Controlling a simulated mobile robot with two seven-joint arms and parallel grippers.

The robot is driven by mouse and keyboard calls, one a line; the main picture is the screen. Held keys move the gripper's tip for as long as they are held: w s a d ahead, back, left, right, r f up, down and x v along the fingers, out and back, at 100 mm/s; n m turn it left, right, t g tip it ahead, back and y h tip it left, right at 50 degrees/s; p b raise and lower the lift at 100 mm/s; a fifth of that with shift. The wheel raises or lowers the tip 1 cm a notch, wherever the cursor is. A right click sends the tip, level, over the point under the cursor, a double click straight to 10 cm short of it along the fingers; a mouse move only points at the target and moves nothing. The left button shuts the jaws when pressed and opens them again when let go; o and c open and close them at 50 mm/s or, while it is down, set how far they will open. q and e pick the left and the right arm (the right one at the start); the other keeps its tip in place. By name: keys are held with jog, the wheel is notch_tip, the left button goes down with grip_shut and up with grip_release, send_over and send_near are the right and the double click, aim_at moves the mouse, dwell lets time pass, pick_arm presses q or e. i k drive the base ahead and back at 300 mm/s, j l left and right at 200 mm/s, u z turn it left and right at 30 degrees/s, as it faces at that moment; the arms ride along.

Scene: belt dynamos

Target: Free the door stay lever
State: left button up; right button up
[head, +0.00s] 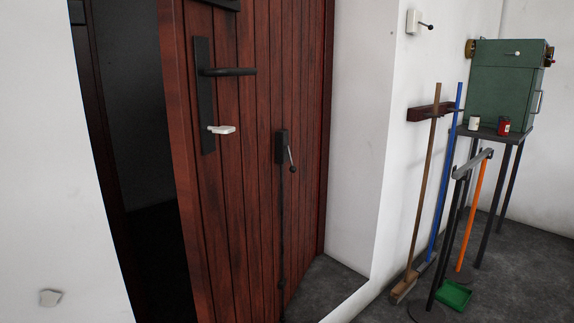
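A dark red-brown plank door (240,190) stands partly open in a white wall, with a dark gap on its left. The door stay lever (291,158) is a thin metal lever with a knob at its upper end. It sits on a dark plate (281,147) low on the door. A dark rod (281,225) runs down from the plate towards the floor; its foot is hard to make out. Above left is a black door handle (230,72) on a long plate, with a white piece (222,130) at the plate's lower end. Neither of my grippers is in view.
At right, a brown broom (425,190) and a blue-handled broom (446,170) lean at a wall rack (428,111). A green dustpan (454,295) is near a dark stand. A green cabinet (505,85) stands on a table behind. A switch (416,22) is on the wall.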

aim_at(293, 169)
jog(key=i+l+u, duration=0.4)
jog(key=i+l, duration=0.45)
jog(key=l, duration=0.1)
